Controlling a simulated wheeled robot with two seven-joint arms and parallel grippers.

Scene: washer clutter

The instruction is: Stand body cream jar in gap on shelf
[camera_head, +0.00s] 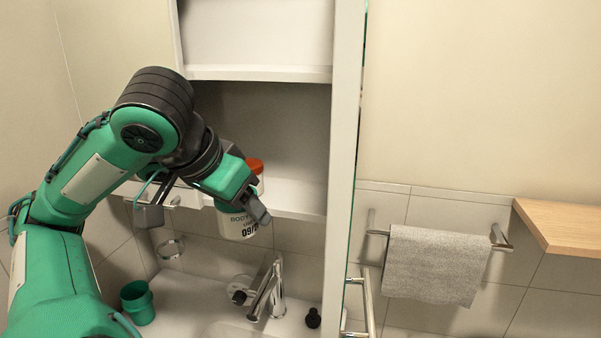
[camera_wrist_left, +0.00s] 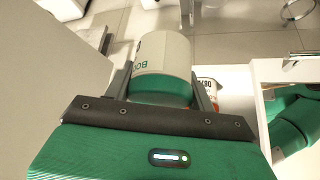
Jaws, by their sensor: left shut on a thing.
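The body cream jar (camera_head: 238,224) is whitish with dark lettering in the head view. My left gripper (camera_head: 256,207) is shut on it and holds it in front of and partly below the front edge of the lower shelf (camera_head: 295,197). The fingers and arm hide its upper part. In the left wrist view the jar (camera_wrist_left: 162,55) sits between the fingers, pale with a green band at the palm side. A red-lidded container (camera_head: 254,166) shows behind the gripper at the shelf; a white and red container (camera_wrist_left: 208,88) also shows in the wrist view. My right gripper is not in view.
The open cabinet has an upper shelf board (camera_head: 260,73) and a side door edge (camera_head: 345,150) at its right. Right of the red lid, the shelf looks clear. Below are a tap (camera_head: 270,288), a green cup (camera_head: 138,302) and a small black item (camera_head: 313,318).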

